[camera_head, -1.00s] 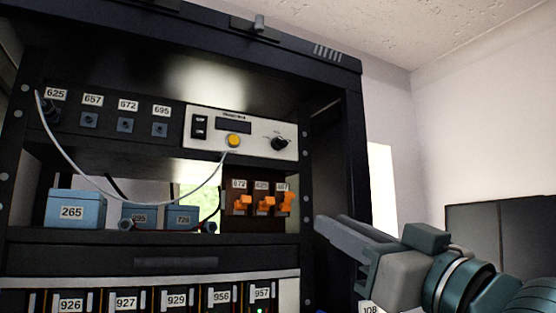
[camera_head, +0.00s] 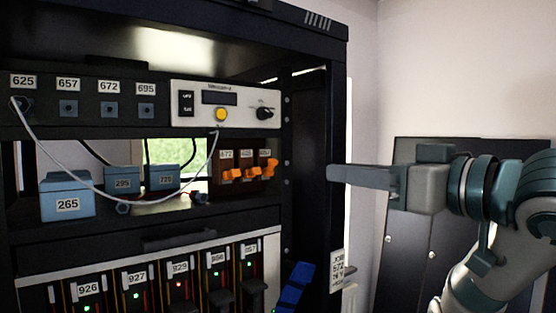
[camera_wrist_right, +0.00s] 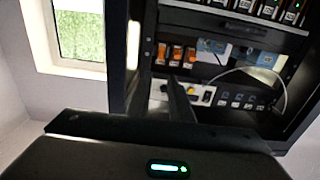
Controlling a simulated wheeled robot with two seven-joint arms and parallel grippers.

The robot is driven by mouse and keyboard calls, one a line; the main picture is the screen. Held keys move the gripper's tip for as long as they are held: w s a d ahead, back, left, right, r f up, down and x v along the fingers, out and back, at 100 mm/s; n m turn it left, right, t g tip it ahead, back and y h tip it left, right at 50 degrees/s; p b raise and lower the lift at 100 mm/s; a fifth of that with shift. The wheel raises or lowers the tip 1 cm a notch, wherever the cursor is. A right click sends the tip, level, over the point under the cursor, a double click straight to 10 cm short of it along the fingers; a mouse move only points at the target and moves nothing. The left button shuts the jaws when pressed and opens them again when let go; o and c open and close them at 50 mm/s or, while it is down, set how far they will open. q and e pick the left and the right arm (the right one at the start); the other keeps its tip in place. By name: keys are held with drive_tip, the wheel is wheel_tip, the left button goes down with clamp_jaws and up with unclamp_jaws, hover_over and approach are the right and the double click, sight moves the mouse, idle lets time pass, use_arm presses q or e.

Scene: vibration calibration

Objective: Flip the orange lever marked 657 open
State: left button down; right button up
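Three orange levers sit side by side on a brown panel (camera_head: 245,187) in the rack's middle bay. The rightmost orange lever (camera_head: 269,168) seems to be the one marked 657, though its label is hard to read now. The middle lever (camera_head: 252,173) and left lever (camera_head: 231,175), marked 672, are beside it. In the wrist view the row looks upside down, with that end lever (camera_wrist_right: 161,53) on the left. My right gripper (camera_head: 332,173) is shut and empty, right of the rack's right post and apart from the levers. It also shows in the wrist view (camera_wrist_right: 173,82). My left gripper is not in view.
The black rack's right post (camera_head: 312,210) stands between my right gripper and the levers. Above them is a white panel (camera_head: 245,115) with a yellow button. A white cable (camera_head: 70,172) hangs across blue boxes (camera_head: 66,190). Numbered modules (camera_head: 135,280) fill the lower bay.

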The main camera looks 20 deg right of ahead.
drive_tip(key=p, duration=0.8)
approach(275, 163)
drive_tip(key=x, duration=0.7)
drive_tip(key=shift+w+a+r, duration=0.1)
drive_tip(key=shift+w+a, duration=0.05)
drive_tip(key=shift+w, duration=0.1)
drive_tip(key=shift+w+a, duration=0.15)
drive_tip(key=shift+w, duration=0.3)
clamp_jaws()
